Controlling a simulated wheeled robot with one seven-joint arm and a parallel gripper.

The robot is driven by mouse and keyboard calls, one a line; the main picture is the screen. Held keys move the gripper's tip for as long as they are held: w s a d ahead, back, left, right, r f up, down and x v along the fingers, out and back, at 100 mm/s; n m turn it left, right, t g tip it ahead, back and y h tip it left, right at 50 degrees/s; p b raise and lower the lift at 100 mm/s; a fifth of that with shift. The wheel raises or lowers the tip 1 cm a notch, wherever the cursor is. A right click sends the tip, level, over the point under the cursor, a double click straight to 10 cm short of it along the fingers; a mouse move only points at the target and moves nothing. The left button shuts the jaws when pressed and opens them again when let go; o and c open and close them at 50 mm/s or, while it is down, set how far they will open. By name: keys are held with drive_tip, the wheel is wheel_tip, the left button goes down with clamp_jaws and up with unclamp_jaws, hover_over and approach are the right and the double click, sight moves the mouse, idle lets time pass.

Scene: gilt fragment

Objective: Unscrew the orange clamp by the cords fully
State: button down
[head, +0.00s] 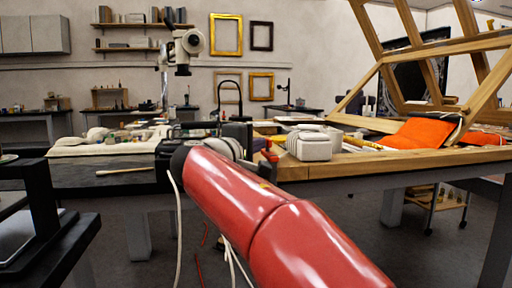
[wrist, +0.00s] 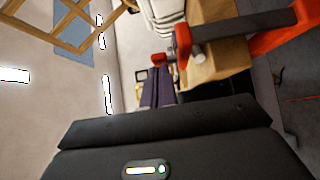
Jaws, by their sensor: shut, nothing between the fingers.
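The orange clamp (wrist: 183,47) shows in the wrist view as red-orange jaws on a dark bar, with a pale screw end beside the near jaw. It sits at the edge of a wooden piece, and its larger orange part runs to the right. In the head view a small orange-red part of it (head: 269,156) shows at the table edge, just past my arm. My gripper (wrist: 161,76) is shut and empty, its dark fingers together. The fingertips appear left of and below the near jaw in the picture; I cannot tell whether they touch it. My arm hides much of this area in the head view.
A wooden table (head: 420,160) with a slanted wooden frame stands at the right. White cords (head: 178,230) hang below my arm. A dark bench (head: 90,178) stands at the left.

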drive_tip(key=shift+s+d+f+n+t+y+b, duration=0.15)
drive_tip(key=shift+n+t+y+b, duration=0.15)
drive_tip(key=shift+y+b, duration=0.2)
drive_tip(key=shift+d+r+n+t+y+b, duration=0.1)
drive_tip(key=shift+d+n+t+y+b, duration=0.1)
drive_tip(key=shift+n+y+b, duration=0.25)
